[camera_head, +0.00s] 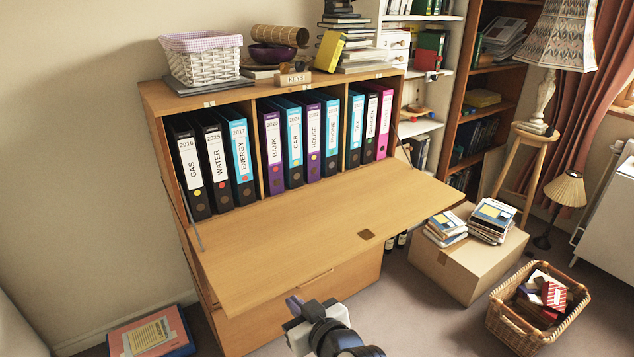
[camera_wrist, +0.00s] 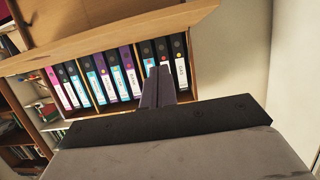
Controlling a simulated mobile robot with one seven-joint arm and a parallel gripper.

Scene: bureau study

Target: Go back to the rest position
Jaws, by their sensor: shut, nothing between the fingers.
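My gripper (camera_head: 294,305) is in front of the bureau, low at the bottom centre of the head view, close to the front edge of the lowered flap. Its fingers are shut with nothing between them. In the wrist view the closed fingers (camera_wrist: 158,88) point toward the row of binders. The wooden bureau (camera_head: 150,98) has its flap (camera_head: 300,235) folded down and open. Upright labelled binders, such as GAS (camera_head: 188,165), BANK (camera_head: 271,150) and GARDEN (camera_head: 371,125), fill its three compartments.
A white basket (camera_head: 203,60), a bowl (camera_head: 271,54) and books stand on the bureau. A cardboard box (camera_head: 455,270) with books and a wicker basket (camera_head: 510,325) stand on the floor at right. A folder stack (camera_head: 120,335) lies at lower left. Carpet (camera_head: 420,320) is clear between.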

